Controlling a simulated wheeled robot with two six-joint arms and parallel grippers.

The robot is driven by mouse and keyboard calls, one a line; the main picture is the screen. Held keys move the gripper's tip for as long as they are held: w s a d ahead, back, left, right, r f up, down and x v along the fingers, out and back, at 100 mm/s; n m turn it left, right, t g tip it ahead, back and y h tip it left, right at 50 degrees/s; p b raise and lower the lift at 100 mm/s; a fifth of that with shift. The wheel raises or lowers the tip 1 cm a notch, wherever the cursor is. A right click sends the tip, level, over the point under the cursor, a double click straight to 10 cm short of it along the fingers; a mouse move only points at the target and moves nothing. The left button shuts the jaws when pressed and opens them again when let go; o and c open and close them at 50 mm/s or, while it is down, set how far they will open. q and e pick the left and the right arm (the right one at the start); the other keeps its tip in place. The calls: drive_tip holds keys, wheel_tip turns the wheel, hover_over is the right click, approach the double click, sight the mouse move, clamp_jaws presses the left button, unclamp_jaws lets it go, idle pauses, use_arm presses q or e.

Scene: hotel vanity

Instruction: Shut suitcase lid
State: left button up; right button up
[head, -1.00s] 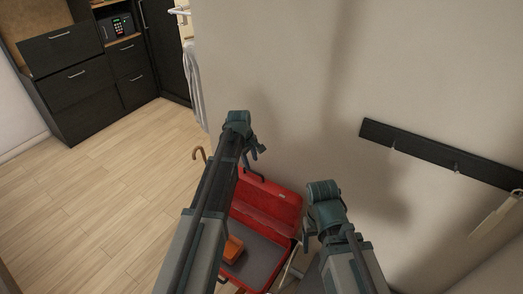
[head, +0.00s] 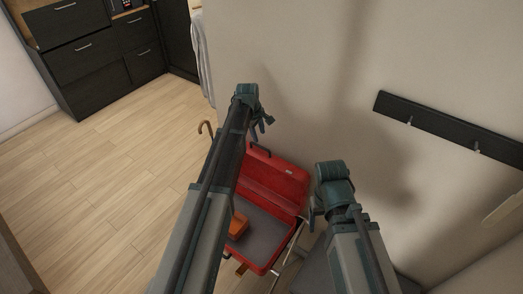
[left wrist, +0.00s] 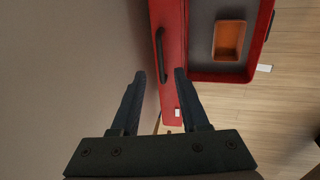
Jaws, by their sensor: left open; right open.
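The red suitcase (head: 272,182) stands open below my arms, on a stand near the wall. Its lid is raised on the wall side, with a black handle on its outer edge. In the left wrist view, the handle (left wrist: 160,56) appears just beyond and between the fingertips. My left gripper (head: 263,126) is open and empty beside the lid's top edge; contact cannot be told. An orange box (left wrist: 229,40) lies in the grey-lined base, partly hidden by my left arm in the head view. My right gripper (head: 314,211) is open, right of the suitcase.
The wall (head: 320,70) is close behind the lid. A dark hook rail (head: 450,134) is on the right wall. Wooden floor (head: 120,170) is clear at left, before dark drawers (head: 85,60).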

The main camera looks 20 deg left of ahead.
use_arm(q)
drive_tip(key=b, duration=0.7)
hover_over(261, 155)
drive_tip(key=x, duration=0.2)
drive_tip(key=s+x, duration=0.1)
drive_tip(key=x, duration=0.4)
drive_tip(key=shift+s+a+f, duration=0.25)
drive_tip(key=shift+f, duration=0.35)
clamp_jaws()
